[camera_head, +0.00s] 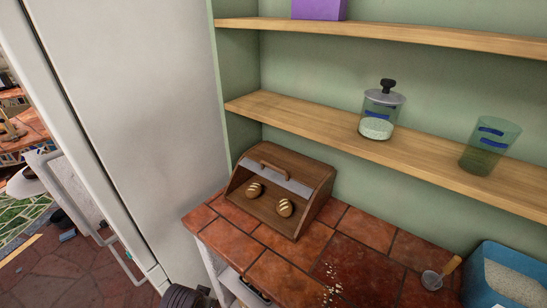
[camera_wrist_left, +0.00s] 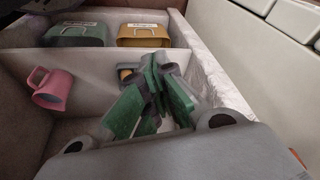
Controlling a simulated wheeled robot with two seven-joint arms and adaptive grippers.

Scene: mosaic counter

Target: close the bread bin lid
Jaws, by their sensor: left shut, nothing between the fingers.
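The wooden bread bin (camera_head: 325,181) stands at the back left of the tiled counter, close to the wall. Its lid (camera_head: 287,172) appears raised, with the handle near the top, above a grey strip. Two small bread rolls show in the front, below the strip. My left gripper (camera_wrist_left: 157,95) shows in the left wrist view with its green-padded fingers shut and empty. It is not near the bread bin in that view. A dark shape at the head view's bottom edge may be part of my arm. My right gripper is not in view.
A tall white panel (camera_head: 130,90) stands left of the counter. Shelves above hold a lidded jar (camera_head: 380,112) and a green glass (camera_head: 489,146). A scoop (camera_head: 440,275) and blue tub (camera_head: 480,283) are at right. The wrist view shows a pink mug (camera_wrist_left: 52,88) and labelled bins (camera_wrist_left: 143,35).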

